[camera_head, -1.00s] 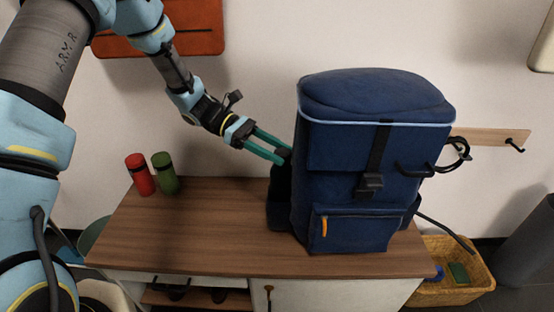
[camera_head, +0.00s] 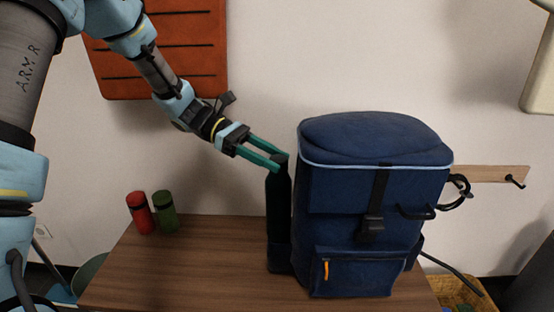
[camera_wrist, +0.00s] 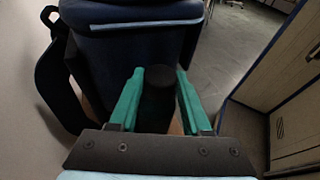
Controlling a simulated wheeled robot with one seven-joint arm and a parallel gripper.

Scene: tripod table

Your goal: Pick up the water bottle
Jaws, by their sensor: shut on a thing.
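A tall dark water bottle (camera_head: 278,208) stands upright at the left side of the blue backpack (camera_head: 370,210). Its lower end is hidden in the backpack's dark side pocket (camera_head: 279,258). My gripper (camera_head: 278,163), with green fingers, is shut on the bottle near its top, reaching in from the upper left. In the wrist view the bottle's dark round top (camera_wrist: 158,78) sits between the two fingers of my gripper (camera_wrist: 160,74).
The backpack stands on a wooden cabinet top (camera_head: 190,275), close against the bottle's right. A red container (camera_head: 140,212) and a green container (camera_head: 165,212) stand at the back left. A wicker basket (camera_head: 462,292) is beyond the right edge. Wall hooks are behind.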

